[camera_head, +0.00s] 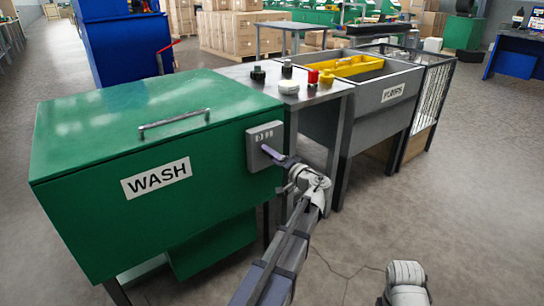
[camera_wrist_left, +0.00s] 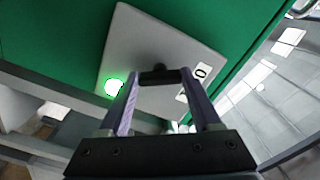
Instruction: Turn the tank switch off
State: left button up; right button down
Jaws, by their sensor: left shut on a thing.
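The green wash tank (camera_head: 85,215) stands at the left in the head view, with a WASH label and a handle on its lid. A grey switch box (camera_head: 257,140) is on its front near the right corner. In the left wrist view the box's light plate (camera_wrist_left: 150,40) carries a lit green lamp (camera_wrist_left: 114,87) and a white label marked 0 (camera_wrist_left: 200,72). My left gripper (camera_head: 267,151) is at the box, its fingers closed on the dark switch knob (camera_wrist_left: 158,75). The fingers partly hide the plate's lower part.
A metal table (camera_head: 318,97) with small jars and a red container adjoins the tank. Beyond it stands a grey FLUORS-like labelled tank (camera_head: 372,115) with a yellow tray (camera_head: 352,66). A blue cabinet (camera_head: 122,45) is behind.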

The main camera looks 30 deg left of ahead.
pick_arm(q)
jog(key=o, duration=1.4)
jog(key=shift+v, duration=3.95)
jog(key=s+d+f+m+g+h+p, duration=0.1)
jog(key=s+d+f+g+h+p, duration=0.15)
jog(key=s+d+f+h, duration=0.5)
jog(key=s+d+f+m+g+h+p, duration=0.2)
jog(key=s+d+f+h, duration=0.2)
jog(key=s+d, duration=0.55)
jog(key=s+d+f+m+g+h+p, duration=0.1)
jog(key=s+d+f+m+g+h, duration=0.45)
jog(key=d, duration=0.75)
jog(key=r+n+t+p, duration=0.1)
jog(key=r+p, duration=1.1)
jog(key=s+r+n+t+y+p, duration=0.1)
jog(key=r+p, duration=1.1)
jog(key=r+n+p, duration=0.1)
jog(key=r+p, duration=1.1)
jog(key=r, duration=0.1)
jog(key=shift+s+a+r+t+y+p, duration=0.1)
jog(key=shift+s+a+t+y+p, duration=0.05)
jog(key=shift+a+t+y+p, duration=0.2)
